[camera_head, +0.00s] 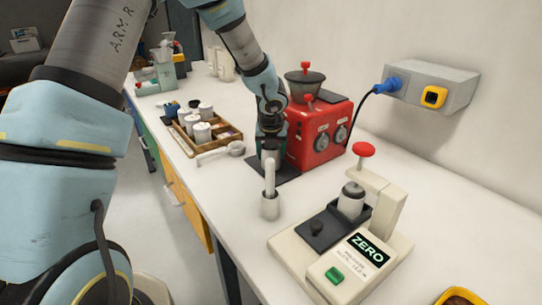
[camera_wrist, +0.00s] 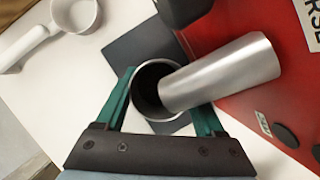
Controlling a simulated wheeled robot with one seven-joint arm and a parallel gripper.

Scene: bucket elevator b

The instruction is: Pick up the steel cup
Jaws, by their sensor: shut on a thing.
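The steel cup (camera_wrist: 150,88) shows in the wrist view with its round mouth facing the camera and a dark inside. My gripper (camera_wrist: 162,98) is shut on it, with one green finger on each side of the cup. A silver metal tube (camera_wrist: 222,74) crosses the right part of the cup's mouth in this view. In the head view my gripper (camera_head: 269,150) is low at the front left of the red machine (camera_head: 318,135), over a dark mat (camera_head: 288,171). The cup is largely hidden there by my gripper. I cannot tell whether it touches the mat.
A white scale reading ZERO (camera_head: 350,265) stands at the front right. A wooden tray (camera_head: 228,134) with white jars and a white-handled scoop (camera_head: 235,149) are to the left.

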